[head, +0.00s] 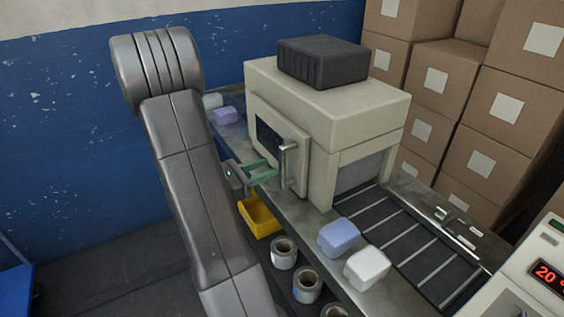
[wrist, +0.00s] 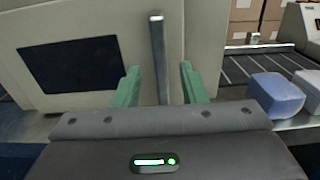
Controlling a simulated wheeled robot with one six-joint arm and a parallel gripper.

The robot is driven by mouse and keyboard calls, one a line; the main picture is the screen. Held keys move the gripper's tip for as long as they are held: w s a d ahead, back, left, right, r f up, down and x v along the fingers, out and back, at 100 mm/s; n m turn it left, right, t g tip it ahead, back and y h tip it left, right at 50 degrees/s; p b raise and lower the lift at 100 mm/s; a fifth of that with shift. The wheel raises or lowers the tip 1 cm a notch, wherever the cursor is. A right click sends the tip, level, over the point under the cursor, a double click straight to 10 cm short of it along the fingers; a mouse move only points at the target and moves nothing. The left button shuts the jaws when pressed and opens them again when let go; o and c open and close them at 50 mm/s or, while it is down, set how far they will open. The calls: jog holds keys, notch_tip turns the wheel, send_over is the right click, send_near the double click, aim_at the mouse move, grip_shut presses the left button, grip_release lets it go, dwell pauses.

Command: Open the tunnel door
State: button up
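The tunnel (head: 330,110) is a beige box over the conveyor. Its door (head: 281,155) has a dark window and a vertical metal bar handle (head: 289,160) near its right edge. The door looks slightly proud of the box; I cannot tell if it is ajar. In the wrist view the handle (wrist: 158,58) stands upright between the green fingers of my gripper (wrist: 162,82). The fingers are apart, one on each side of the handle, with a gap on both sides. My gripper (head: 266,172) is in front of the door in the head view.
A blue pack (head: 338,237) and a white pack (head: 366,268) sit on the metal ledge right of the door. A yellow bin (head: 260,216) and several rolls (head: 284,252) are below. Stacked cartons (head: 480,120) stand behind. A control panel (head: 540,270) is at the lower right.

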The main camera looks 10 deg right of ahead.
aim_at(280, 163)
jog(key=shift+x, duration=3.05)
grip_shut()
